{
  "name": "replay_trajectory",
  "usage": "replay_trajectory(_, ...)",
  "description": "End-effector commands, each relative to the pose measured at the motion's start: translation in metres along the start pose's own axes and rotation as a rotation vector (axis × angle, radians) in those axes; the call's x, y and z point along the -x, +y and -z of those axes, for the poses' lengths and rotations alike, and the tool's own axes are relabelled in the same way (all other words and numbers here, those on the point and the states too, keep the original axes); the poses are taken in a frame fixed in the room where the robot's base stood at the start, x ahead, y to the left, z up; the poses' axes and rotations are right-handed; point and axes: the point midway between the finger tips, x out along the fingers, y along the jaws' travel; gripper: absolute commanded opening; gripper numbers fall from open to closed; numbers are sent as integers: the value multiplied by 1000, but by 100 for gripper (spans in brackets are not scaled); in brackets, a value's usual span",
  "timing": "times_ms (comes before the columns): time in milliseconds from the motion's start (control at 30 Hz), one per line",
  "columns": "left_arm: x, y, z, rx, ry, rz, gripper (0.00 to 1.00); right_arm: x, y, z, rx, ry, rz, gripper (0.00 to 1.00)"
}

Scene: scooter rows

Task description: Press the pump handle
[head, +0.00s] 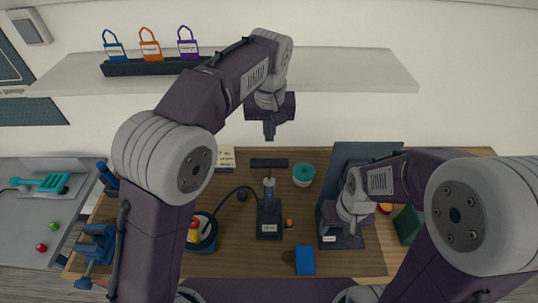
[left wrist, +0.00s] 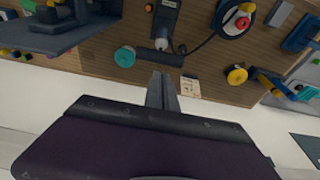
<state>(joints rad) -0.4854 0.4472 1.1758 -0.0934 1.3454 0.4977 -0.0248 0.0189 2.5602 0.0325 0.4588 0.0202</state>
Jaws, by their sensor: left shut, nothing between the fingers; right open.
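The pump (head: 269,217) stands upright near the middle of the wooden table, with a dark base, a pale label and a hose. Its black T-shaped pump handle (head: 269,163) is raised on a light rod. My left gripper (head: 269,132) is shut and empty; in the head view it shows just beyond the handle. In the left wrist view, the closed fingers (left wrist: 162,92) appear close to the handle (left wrist: 160,57), without clear contact. My right gripper (head: 341,232) is low at the right of the pump, open, its fingers partly hidden.
A teal round item (head: 303,175) sits right of the handle. A blue block (head: 305,260) lies in front of the pump. A dark panel (head: 365,152) stands at the back right. A white shelf (head: 345,70) with colored tags (head: 150,45) is above the table.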

Motion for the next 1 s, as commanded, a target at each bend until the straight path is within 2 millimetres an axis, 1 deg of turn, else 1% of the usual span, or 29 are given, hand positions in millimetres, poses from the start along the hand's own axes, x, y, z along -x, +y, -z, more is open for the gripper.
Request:
replay_trajectory(33,-11,-1,-1,0,-4,3,0,0,0,0,0,0,0,50)
replay_trajectory(100,-26,-1,-1,0,-5,3,0,1,0,0,0,0,0,50)
replay_trajectory(300,-68,-1,0,1,-5,3,0,9,0,1,0,0,0,50)
replay_trajectory(500,-101,-1,0,1,-4,1,0,19,0,2,0,0,0,50)
replay_trajectory(600,-110,-1,0,1,-2,1,0,21,0,2,0,0,0,50)
replay_trajectory(700,-115,0,0,1,-1,0,0,22,0,2,0,0,0,50)
replay_trajectory(1000,-117,0,0,1,0,0,0,21,0,2,0,0,0,50)
